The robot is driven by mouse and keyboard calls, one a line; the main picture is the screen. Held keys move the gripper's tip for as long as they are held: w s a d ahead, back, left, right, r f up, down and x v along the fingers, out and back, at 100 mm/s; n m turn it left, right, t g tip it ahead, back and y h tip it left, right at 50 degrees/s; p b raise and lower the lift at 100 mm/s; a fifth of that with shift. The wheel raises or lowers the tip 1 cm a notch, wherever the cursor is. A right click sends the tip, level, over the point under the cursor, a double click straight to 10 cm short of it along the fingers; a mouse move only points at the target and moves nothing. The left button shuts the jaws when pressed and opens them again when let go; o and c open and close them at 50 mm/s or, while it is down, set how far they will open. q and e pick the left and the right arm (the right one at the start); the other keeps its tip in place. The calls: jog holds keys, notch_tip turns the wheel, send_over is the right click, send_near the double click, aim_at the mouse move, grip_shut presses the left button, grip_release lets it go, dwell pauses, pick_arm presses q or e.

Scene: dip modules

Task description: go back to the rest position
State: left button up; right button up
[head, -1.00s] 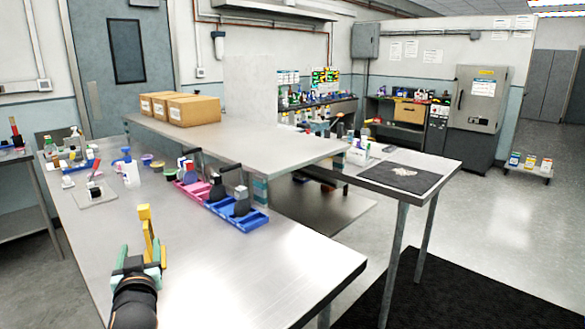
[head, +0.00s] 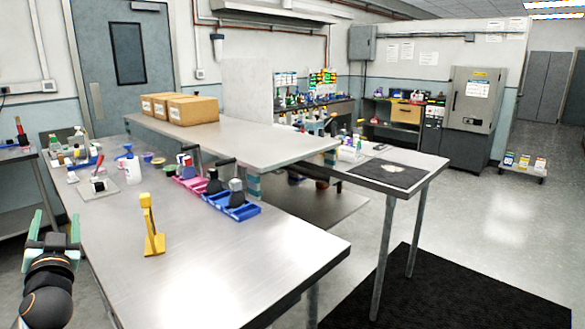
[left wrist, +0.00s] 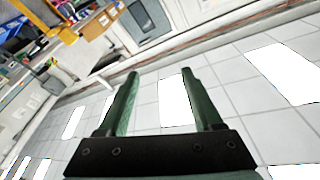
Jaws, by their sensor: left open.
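My left gripper (head: 52,232) is at the lower left of the head view, beyond the left edge of the steel table (head: 215,275). It is open with nothing between its green fingers. In the left wrist view the open fingers (left wrist: 170,100) point up towards the ceiling and wall, with empty space between them. A yellow stand-like object (head: 150,225) stands upright on the table, to the right of the gripper and apart from it. My right gripper is not in view.
Pink and blue bins (head: 232,208) with dark-handled tools sit mid-table. Cardboard boxes (head: 190,110) rest on the raised shelf. A dark mat (head: 390,173) lies on the right table. The table's front is clear.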

pick_arm(q)
jog(key=s+a+r+m+t+y, duration=0.1)
jog(key=s+a+r+m+y, duration=0.15)
jog(key=a+r, duration=0.55)
jog(key=s+d+f+m+g+h, duration=0.2)
jog(key=d+f+m+h, duration=0.25)
jog(key=f, duration=0.95)
jog(key=s+d+f+m+g+h, duration=0.1)
jog(key=d+f+m+h, duration=0.3)
jog(key=f, duration=1)
jog(key=s+d+f+m+g+h, duration=0.1)
jog(key=s+d+f+g+h, duration=0.3)
jog(key=s+f, duration=0.75)
jog(key=s+d+f+g+h, duration=0.25)
jog(key=s+d+f, duration=0.45)
jog(key=s+f, duration=0.45)
jog(key=d+n+p, duration=0.2)
jog(key=d+n, duration=0.6)
jog(key=d, duration=1.1)
jog(key=shift+s+r+t+h, duration=0.15)
jog(key=shift+r+t+h, duration=0.05)
jog(key=shift+t+h, duration=0.25)
